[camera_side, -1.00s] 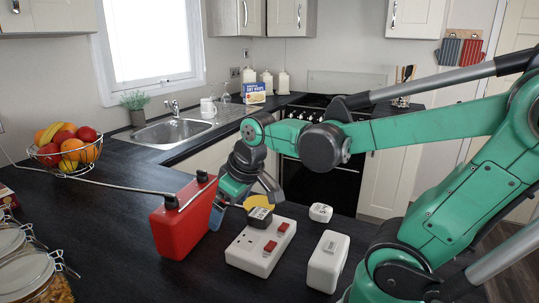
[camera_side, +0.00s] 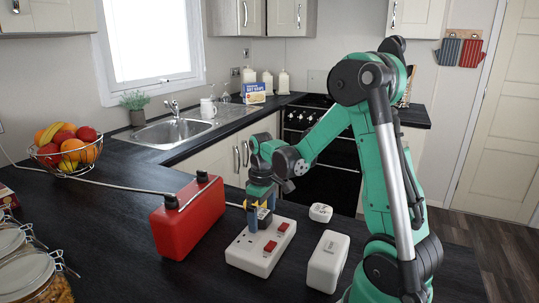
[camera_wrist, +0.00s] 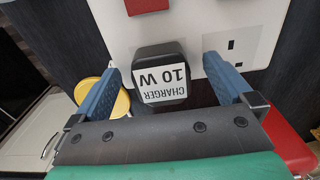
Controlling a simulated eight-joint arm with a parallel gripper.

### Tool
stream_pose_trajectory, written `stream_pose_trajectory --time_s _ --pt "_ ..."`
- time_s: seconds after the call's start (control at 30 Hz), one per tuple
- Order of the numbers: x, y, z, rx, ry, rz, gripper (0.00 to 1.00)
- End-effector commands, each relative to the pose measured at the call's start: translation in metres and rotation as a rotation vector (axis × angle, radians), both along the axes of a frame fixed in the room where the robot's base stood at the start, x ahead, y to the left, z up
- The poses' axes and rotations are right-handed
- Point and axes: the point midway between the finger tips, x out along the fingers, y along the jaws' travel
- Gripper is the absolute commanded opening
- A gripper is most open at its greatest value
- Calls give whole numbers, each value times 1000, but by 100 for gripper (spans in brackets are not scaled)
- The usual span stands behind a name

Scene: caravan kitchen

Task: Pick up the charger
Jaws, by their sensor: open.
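The black charger (camera_wrist: 160,72), with a white label reading "CHARGER 10 W", sits at the socket end of a white socket block (camera_side: 254,260). In the wrist view it lies between the two blue fingers of my gripper (camera_wrist: 166,86), with a visible gap on each side. My gripper is open and empty. In the side view my gripper (camera_side: 261,213) points down over the block's far end, and its fingers hide most of the charger.
A red box (camera_side: 187,222) stands close to the left of the block. A white box (camera_side: 327,262) is to the right, and a small white block (camera_side: 320,212) lies behind. A yellow round thing (camera_wrist: 113,95) shows beside the left finger. Jars stand at the front left.

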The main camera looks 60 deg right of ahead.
Motion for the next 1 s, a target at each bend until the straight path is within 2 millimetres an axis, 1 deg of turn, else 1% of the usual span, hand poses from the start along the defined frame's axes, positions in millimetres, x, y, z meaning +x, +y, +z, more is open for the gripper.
stream_pose_trajectory --time_s 0.1,0.33,0.37,0.4,0.47,0.5,0.57,0.6,0.63,0.67,1.0 --pt "0 0 -5 0 0 0 100" --pt "0 0 -5 0 -1 0 100" --pt "0 0 -5 0 -1 0 94" --pt "0 0 -5 0 -1 0 83" --pt "0 0 -5 0 -1 0 66" --pt "0 0 -5 0 -1 0 55" --pt "0 0 -5 0 -1 0 37" --pt "0 0 -5 0 -1 0 26" --pt "0 0 -5 0 -1 0 18" --pt "0 0 -5 0 -1 0 12" --pt "0 0 -2 0 -1 0 12"
